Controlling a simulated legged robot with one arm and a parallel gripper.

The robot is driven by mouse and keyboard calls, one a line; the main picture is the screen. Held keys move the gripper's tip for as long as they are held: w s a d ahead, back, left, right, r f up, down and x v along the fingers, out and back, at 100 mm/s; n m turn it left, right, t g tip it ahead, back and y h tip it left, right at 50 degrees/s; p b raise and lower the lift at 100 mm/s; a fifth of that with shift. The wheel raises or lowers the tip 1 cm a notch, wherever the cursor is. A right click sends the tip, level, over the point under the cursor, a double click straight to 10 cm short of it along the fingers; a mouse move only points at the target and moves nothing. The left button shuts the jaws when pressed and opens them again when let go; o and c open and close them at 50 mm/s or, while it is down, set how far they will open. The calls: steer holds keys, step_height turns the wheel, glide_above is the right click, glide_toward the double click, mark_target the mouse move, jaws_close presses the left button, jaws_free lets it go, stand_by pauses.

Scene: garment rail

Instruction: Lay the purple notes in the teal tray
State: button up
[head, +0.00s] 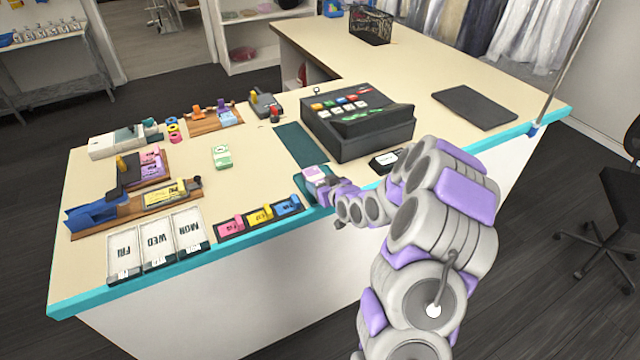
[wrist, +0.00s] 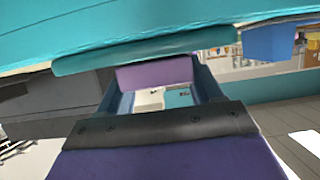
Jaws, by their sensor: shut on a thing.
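The purple notes (head: 316,172), a small pad with a pale printed top, are at the teal tray (head: 302,183) on the counter's front edge. My gripper (head: 328,187) reaches in from the right and is shut on them. In the wrist view the purple side of the notes (wrist: 155,74) shows between the jaws (wrist: 155,95). I cannot tell whether the pad touches the tray floor. The gripper and notes hide much of the tray.
Left of the tray stands a dark holder (head: 260,217) with pink, yellow and blue pads. A green pad (head: 221,156) lies alone on the open counter. Behind the tray are a dark teal mat (head: 299,145) and a black till (head: 357,125). A card reader (head: 384,161) is near my arm.

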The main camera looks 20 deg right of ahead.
steer(key=shift+d, duration=0.15)
steer(key=shift+f, duration=0.1)
stand_by(0.3)
steer(key=shift+d+f, duration=0.1)
steer(key=shift+d, duration=0.45)
steer(key=shift+a, duration=0.25)
steer(key=shift+d+f, duration=0.1)
steer(key=o, duration=1.1)
steer(key=shift+o, duration=0.6)
steer(key=shift+p, duration=0.3)
